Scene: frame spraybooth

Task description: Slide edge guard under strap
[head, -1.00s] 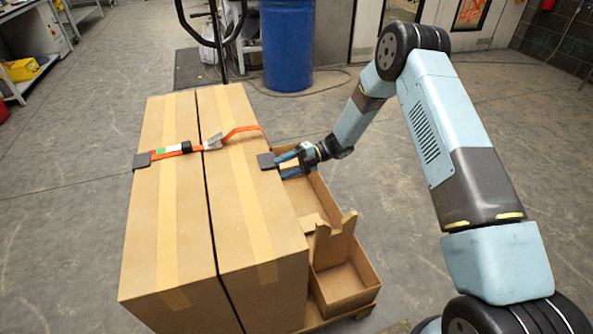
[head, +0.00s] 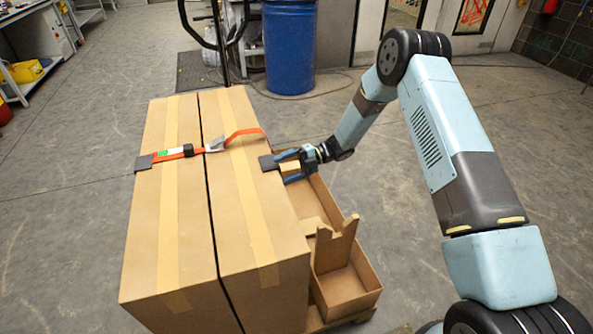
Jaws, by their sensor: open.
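An orange strap (head: 245,132) with a metal buckle (head: 216,145) runs across the tops of two tall taped cardboard boxes (head: 255,205). It arches up loosely over the right box and drops past its right edge. A dark edge guard (head: 268,162) sits at the top right edge of the right box, beside and in front of the raised strap. Another dark edge guard (head: 144,162) lies at the left box's outer edge, at the strap's left end. My gripper (head: 283,167) is open at the right guard, its blue fingers apart; exact contact is unclear.
Open cardboard cartons (head: 345,288) stand low on a pallet at the boxes' right side, below my gripper. A blue drum (head: 289,50) and a dark-handled cart (head: 215,40) stand behind. The floor at left is clear.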

